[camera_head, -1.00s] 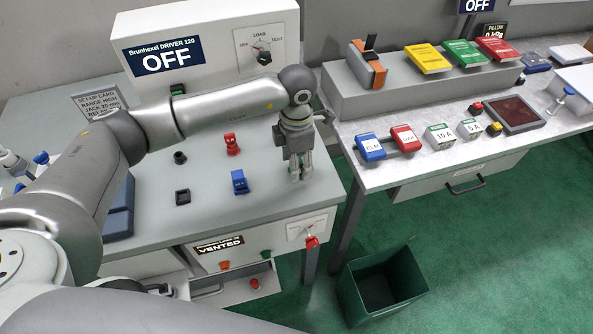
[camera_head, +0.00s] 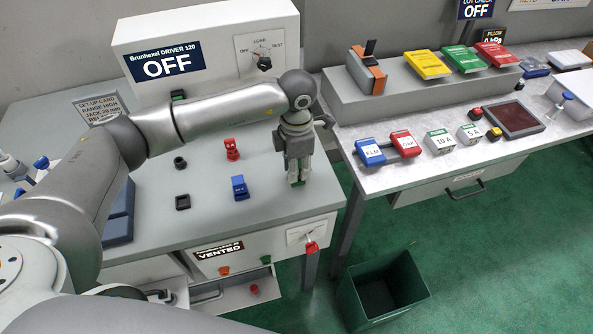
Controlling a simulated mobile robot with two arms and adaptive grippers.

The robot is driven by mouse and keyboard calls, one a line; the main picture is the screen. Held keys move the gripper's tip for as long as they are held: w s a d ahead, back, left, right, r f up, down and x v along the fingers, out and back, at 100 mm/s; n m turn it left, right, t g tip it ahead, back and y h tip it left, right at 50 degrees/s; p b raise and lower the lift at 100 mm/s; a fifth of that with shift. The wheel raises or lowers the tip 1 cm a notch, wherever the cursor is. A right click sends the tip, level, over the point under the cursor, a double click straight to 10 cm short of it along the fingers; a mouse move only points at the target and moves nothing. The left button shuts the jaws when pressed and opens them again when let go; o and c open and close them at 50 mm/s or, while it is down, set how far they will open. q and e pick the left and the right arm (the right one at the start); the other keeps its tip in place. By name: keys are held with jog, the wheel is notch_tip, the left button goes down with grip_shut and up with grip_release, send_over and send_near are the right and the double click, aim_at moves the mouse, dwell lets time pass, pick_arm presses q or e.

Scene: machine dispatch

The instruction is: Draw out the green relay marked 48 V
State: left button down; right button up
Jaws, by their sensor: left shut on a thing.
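My left gripper (camera_head: 298,172) points down over the right part of the grey bench top. It is shut on a small green piece (camera_head: 297,184), which shows just below and between the fingers. This looks like the green relay, but most of it is hidden by the fingers and no 48 V mark can be read. Whether it still sits in a socket cannot be told. A blue relay (camera_head: 240,188) and a red relay (camera_head: 231,149) stand on the bench left of the gripper. My right gripper is not in view.
Black sockets (camera_head: 182,202) sit left of the relays. The driver box (camera_head: 165,66) reading OFF stands behind. A drawer (camera_head: 225,300) is open below the bench. A dark green bin (camera_head: 350,305) stands on the floor. The right table holds books (camera_head: 428,65) and blocks.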

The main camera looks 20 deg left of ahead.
pick_arm(q)
jog(key=shift+r+p, duration=1.25)
jog(key=shift+r, duration=1.35)
jog(key=shift+r, duration=0.1)
jog(key=shift+r+p, duration=0.75)
jog(key=shift+r, duration=0.65)
